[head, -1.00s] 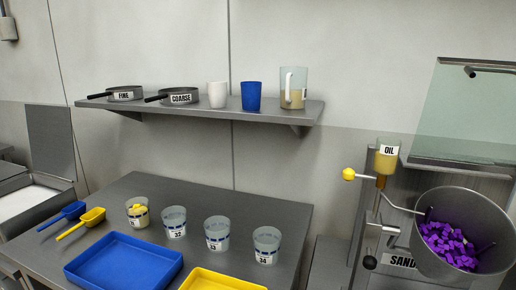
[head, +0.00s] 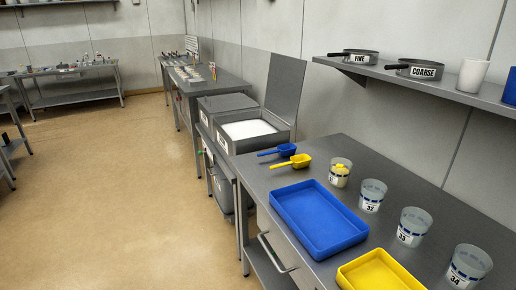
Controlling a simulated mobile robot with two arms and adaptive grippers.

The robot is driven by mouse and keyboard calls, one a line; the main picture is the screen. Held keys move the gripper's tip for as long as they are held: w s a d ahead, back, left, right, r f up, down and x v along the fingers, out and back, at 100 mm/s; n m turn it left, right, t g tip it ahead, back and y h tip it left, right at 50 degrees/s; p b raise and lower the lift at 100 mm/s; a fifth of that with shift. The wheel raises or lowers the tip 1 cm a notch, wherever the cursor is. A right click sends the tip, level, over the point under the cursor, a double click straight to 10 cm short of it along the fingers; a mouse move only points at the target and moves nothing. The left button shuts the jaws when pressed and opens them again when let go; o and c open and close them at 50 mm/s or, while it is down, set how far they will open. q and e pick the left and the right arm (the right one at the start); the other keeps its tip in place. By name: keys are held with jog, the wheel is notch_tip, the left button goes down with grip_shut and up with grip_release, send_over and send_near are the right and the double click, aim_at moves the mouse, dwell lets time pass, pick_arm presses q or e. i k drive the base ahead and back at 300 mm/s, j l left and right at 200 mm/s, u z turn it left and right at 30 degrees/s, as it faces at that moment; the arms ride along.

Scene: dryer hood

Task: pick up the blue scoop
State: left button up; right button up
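The blue scoop (head: 278,150) lies near the far left end of the grey steel table (head: 262,178). Its bowl points right and its handle points left, towards the table's left edge. A yellow scoop (head: 291,161) lies just in front of it, roughly parallel and apart from it. Neither of my grippers shows in the head view, so I cannot see where they are or whether they hold anything.
A blue tray (head: 318,244), a yellow tray (head: 378,276) and several clear cups (head: 371,196) share the table. An open bin of white material (head: 248,129) stands beyond its left end. A shelf (head: 425,83) hangs above. Open floor (head: 130,200) lies to the left.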

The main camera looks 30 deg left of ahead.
aim_at(289, 149)
jog(key=u, duration=0.9)
